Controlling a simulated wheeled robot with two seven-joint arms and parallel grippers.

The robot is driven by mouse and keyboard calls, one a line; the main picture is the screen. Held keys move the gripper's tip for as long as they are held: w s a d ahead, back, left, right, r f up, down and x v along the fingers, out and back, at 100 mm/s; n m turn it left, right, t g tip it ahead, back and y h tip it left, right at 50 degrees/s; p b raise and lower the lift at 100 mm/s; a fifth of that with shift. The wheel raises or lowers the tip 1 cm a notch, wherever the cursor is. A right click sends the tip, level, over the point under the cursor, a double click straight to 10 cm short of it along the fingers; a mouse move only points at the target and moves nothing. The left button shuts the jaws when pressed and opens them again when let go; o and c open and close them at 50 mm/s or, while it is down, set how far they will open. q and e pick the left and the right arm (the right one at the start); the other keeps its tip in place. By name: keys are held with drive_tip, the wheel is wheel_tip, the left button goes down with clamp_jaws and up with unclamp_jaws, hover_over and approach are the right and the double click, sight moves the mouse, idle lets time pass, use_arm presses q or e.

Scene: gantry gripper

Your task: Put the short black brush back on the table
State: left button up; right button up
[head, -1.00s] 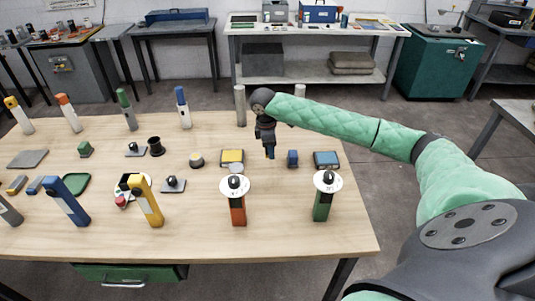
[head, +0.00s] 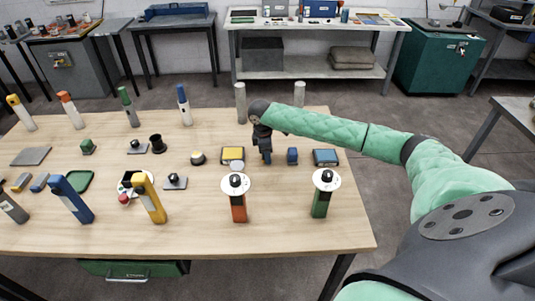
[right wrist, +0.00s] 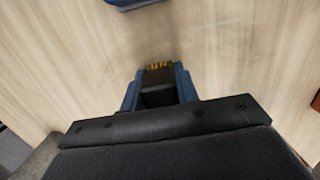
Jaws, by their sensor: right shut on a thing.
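My right gripper (head: 266,159) is over the back part of the table (head: 200,232), between a yellow-topped box and a small blue block. In the right wrist view its blue fingers (right wrist: 158,92) are shut on the short black brush (right wrist: 157,85). The brush's yellowish bristle tips (right wrist: 158,66) show beyond the fingers, pointing toward the wood. A soft shadow lies on the wood near the tips; I cannot tell whether they touch it. In the head view the brush is too small to make out. My left gripper is not in view.
The yellow-topped box (head: 232,154) is close on the left and the blue block (head: 292,156) close on the right. A blue-framed box (head: 326,157) stands farther right. Orange (head: 238,207) and green (head: 320,203) posts with white discs stand in front. Bare wood lies between them.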

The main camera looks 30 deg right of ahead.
drive_tip(key=o, duration=0.9)
drive_tip(key=shift+f, duration=0.1)
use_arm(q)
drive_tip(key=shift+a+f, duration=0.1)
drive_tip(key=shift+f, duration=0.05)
use_arm(e)
drive_tip(key=shift+o, duration=0.3)
drive_tip(key=shift+r, duration=0.2)
drive_tip(key=r+b, duration=0.1)
drive_tip(key=r, duration=0.2)
drive_tip(key=a+r+b, duration=0.1)
drive_tip(key=r, duration=0.3)
drive_tip(key=r+b, duration=0.2)
drive_tip(key=r, duration=0.1)
drive_tip(key=shift+w+a+r, duration=0.15)
drive_tip(key=shift+w+r, duration=0.15)
drive_tip(key=shift+w, duration=0.1)
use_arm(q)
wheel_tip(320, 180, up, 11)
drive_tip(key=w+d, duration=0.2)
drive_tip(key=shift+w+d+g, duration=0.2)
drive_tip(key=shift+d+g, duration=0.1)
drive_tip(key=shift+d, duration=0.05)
use_arm(e)
drive_tip(key=shift+r, duration=0.6)
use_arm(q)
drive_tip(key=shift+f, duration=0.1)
